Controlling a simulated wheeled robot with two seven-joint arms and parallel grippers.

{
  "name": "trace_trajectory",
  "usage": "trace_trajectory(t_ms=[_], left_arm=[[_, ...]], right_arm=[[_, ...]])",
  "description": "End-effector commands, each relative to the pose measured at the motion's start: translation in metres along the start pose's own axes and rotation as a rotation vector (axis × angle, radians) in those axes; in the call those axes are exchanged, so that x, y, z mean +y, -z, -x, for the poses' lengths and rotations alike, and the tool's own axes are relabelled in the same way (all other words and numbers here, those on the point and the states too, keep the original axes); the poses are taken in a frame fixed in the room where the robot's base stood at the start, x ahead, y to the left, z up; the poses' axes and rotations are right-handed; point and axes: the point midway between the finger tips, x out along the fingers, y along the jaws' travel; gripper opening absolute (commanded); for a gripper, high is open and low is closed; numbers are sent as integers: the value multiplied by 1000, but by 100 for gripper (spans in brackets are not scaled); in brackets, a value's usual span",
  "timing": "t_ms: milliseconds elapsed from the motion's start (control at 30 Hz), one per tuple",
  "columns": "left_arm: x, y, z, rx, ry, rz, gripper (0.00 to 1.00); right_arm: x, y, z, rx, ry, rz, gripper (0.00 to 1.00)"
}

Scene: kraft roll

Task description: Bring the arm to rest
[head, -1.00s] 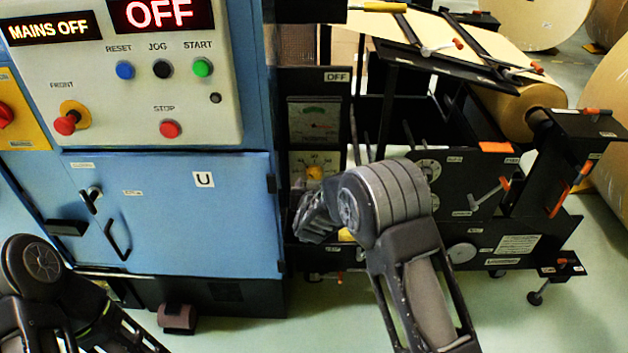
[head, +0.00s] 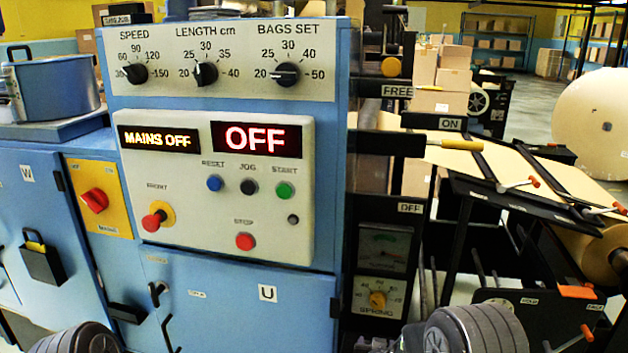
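Both of my arms show only as dark grey rounded joints at the bottom edge of the head view, one at the left and one right of centre. My left and right grippers are both out of the frame, so I cannot see their fingers. The right arm joint is in front of the lower part of the black unit (head: 352,250) beside the blue machine (head: 250,320).
The control panel (head: 215,240) reads "MAINS OFF" (head: 160,139) and "OFF" (head: 256,138). Three dials sit above it. A red switch (head: 94,201) and a padlock box (head: 41,262) are at left. Paper rolls (head: 597,120) and cartons (head: 440,75) stand at right.

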Motion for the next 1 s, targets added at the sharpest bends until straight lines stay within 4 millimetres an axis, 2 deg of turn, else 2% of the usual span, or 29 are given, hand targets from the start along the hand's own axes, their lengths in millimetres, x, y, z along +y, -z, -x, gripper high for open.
trace_trajectory(t_ms=[167,200,267,300,400,433,533,600,667,767,1000], left_arm=[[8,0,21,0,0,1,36],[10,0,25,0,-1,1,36],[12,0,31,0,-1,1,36],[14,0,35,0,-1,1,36],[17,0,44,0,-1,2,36],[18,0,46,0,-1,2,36],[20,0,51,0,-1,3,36],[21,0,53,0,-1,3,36],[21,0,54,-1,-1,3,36],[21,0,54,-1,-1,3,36],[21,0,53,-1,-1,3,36]], right_arm=[[11,-114,45,-295,77,-16,61],[11,-142,62,-373,101,-25,61],[9,-181,93,-488,140,-40,61],[7,-205,116,-565,166,-52,61],[0,-252,176,-738,232,-82,61],[-3,-262,193,-782,251,-90,61],[-10,-287,241,-901,303,-112,61],[-14,-297,264,-956,328,-124,61],[-16,-302,278,-986,343,-129,61],[-18,-305,286,-1007,354,-133,61],[-18,-306,286,-1007,354,-132,61]])
